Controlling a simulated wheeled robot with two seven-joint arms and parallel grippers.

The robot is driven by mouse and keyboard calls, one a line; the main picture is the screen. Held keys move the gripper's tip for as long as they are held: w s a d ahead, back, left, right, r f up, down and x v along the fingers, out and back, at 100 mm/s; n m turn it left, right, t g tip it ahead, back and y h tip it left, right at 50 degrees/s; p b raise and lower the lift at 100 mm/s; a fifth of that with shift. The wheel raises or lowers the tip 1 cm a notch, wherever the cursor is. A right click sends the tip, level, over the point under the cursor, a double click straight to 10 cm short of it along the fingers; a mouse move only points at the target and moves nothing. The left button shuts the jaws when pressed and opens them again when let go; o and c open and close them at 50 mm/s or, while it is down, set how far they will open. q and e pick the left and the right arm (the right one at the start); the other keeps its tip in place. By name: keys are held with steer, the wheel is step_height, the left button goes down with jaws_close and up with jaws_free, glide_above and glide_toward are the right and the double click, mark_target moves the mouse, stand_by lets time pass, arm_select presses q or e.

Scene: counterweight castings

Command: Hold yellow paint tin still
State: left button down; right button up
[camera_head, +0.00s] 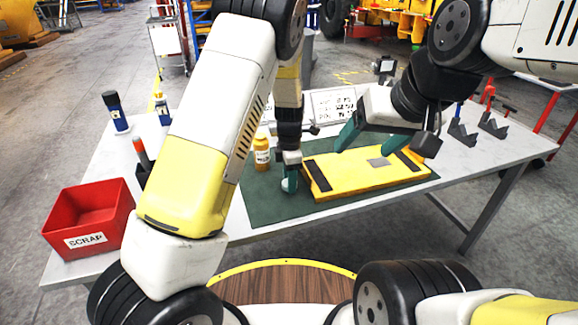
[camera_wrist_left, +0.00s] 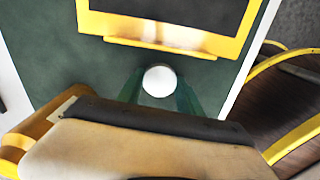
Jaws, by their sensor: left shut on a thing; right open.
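A small yellow-orange tin with a pale label (camera_head: 262,152) stands on the green mat, just left of my left gripper (camera_head: 290,178) and apart from its fingers. My left gripper points down at the mat's near part and is shut on a small white round-topped thing (camera_head: 287,185). The left wrist view shows its white top (camera_wrist_left: 160,81) between the green fingers (camera_wrist_left: 160,92); its sides are mostly hidden, so I cannot tell what it is. My right gripper (camera_head: 369,142) is open and empty above the yellow casting (camera_head: 345,172).
The casting, with dark pads, lies on the green mat (camera_head: 262,208) right of my left gripper. A red SCRAP bin (camera_head: 88,216) sits at the table's left. A dark-capped bottle (camera_head: 115,112) stands behind it. Grey angle brackets (camera_head: 462,132) stand at the right.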

arm_select(q)
steer(key=c, duration=0.8)
jaws_free()
steer(key=shift+f, duration=0.15)
steer(key=shift+o, duration=0.2)
steer(key=s+a+r+m+h, duration=0.1)
steer(key=s+a+r+m, duration=0.1)
steer(key=r, duration=0.7)
steer(key=s+a+r+m+h, duration=0.1)
steer(key=s+a+r+m, duration=0.15)
steer(key=r, duration=0.75)
steer(key=s+a+r+m+t, duration=0.3)
steer(key=s+a+r+m, duration=0.2)
steer(key=s+m, duration=0.3)
steer(key=s+a+r+m+t, duration=0.3)
steer(key=s+a+r+m, duration=0.2)
steer(key=s+m, duration=0.3)
steer(key=s+a, duration=0.1)
steer(key=s, duration=0.3)
steer(key=shift+s+m, duration=0.15)
steer(key=shift+m, duration=0.2)
